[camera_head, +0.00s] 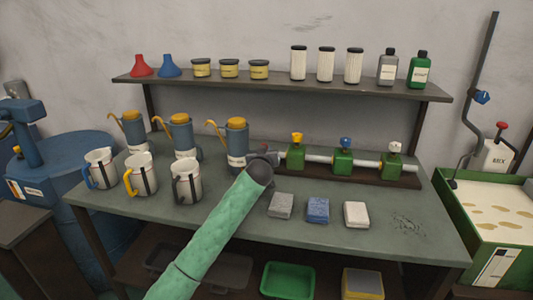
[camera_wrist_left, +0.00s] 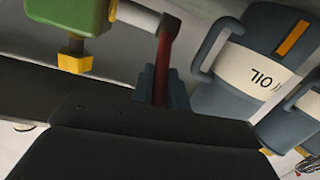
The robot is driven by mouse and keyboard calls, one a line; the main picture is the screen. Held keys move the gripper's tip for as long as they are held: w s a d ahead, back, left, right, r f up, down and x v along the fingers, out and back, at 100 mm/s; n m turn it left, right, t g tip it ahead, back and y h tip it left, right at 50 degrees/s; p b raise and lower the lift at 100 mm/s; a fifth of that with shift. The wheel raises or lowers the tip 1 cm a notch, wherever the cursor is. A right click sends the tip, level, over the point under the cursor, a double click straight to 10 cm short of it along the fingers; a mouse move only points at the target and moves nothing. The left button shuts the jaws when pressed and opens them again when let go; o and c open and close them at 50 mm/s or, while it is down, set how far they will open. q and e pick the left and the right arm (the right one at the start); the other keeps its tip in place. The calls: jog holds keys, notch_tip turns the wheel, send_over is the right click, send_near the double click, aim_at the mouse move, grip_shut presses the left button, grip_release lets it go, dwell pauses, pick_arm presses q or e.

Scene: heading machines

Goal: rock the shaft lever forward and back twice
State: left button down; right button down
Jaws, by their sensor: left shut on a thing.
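The shaft lever (camera_wrist_left: 166,55) is a slim red bar in the left wrist view, joined to the left end of a pale metal shaft (camera_wrist_left: 138,15). My left gripper (camera_wrist_left: 161,88) is shut on the lever, with its blue-grey fingers on either side of the bar. In the head view my left gripper (camera_head: 263,158) is at the left end of the shaft (camera_head: 318,158), and the lever is mostly hidden behind it. The shaft runs through green blocks (camera_head: 343,162) with yellow, blue and white knobs on top. My right gripper is not in view.
Blue oil cans (camera_head: 236,138) stand close to the left of my gripper, with mugs (camera_head: 187,182) in front of them. Grey, blue and white blocks (camera_head: 318,210) lie at the front of the bench (camera_head: 235,240). A shelf (camera_head: 285,85) with jars and bottles hangs above.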

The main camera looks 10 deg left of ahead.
pick_arm(q)
jog(key=shift+a, duration=0.1)
jog(key=c, duration=1.4)
grip_release()
jog(key=shift+s+a, duration=0.1)
jog(key=shift+a, duration=0.05)
jog(key=shift+o, duration=0.2)
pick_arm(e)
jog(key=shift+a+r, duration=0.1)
